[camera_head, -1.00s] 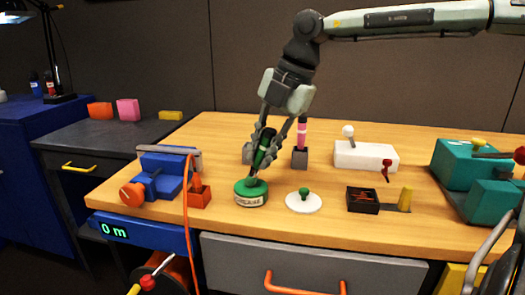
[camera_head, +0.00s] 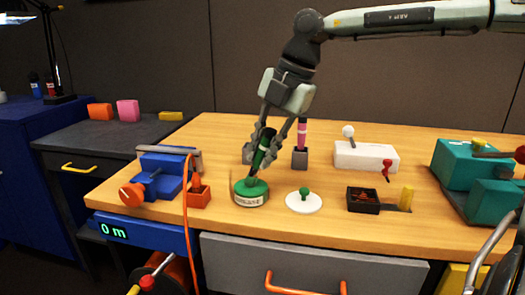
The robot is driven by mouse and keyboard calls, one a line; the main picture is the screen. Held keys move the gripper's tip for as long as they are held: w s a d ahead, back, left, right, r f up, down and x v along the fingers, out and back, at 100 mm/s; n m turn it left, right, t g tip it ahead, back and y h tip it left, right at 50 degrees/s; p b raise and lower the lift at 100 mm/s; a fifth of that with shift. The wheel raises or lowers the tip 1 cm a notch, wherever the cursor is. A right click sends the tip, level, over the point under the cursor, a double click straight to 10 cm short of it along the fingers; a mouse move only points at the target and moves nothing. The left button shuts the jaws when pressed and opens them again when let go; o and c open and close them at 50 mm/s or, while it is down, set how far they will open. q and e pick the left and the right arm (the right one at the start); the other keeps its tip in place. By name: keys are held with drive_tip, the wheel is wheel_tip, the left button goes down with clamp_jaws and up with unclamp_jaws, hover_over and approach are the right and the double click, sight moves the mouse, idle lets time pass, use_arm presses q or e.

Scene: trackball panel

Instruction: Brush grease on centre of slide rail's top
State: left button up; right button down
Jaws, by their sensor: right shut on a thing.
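My right gripper (camera_head: 272,140) comes down from the upper right and is shut on the dark green handle of a brush (camera_head: 264,151). The brush is tilted, its lower end down and left, right at the top of the round green grease tin (camera_head: 251,198). I cannot tell whether its tip touches the grease. The tin stands on the wooden table. A blue vise (camera_head: 163,182) with an orange knob stands to the left. A grey bar (camera_head: 184,153) at its top may be the slide rail; I cannot tell for sure. My left gripper is not in view.
An orange block holder (camera_head: 199,197) stands between vise and tin. Right of the tin are a white disc (camera_head: 304,204) with a green knob, a dark tray (camera_head: 363,201), a white box (camera_head: 366,156) and teal blocks (camera_head: 468,165). A pink-handled tool (camera_head: 301,136) stands behind.

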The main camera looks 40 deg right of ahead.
drive_tip(key=shift+f, duration=0.1)
drive_tip(key=shift+r+p, duration=2.2)
drive_tip(key=shift+r, duration=1.4)
drive_tip(key=shift+f, duration=0.1)
wheel_tip(320, 180, down, 7)
drive_tip(key=b, duration=0.4)
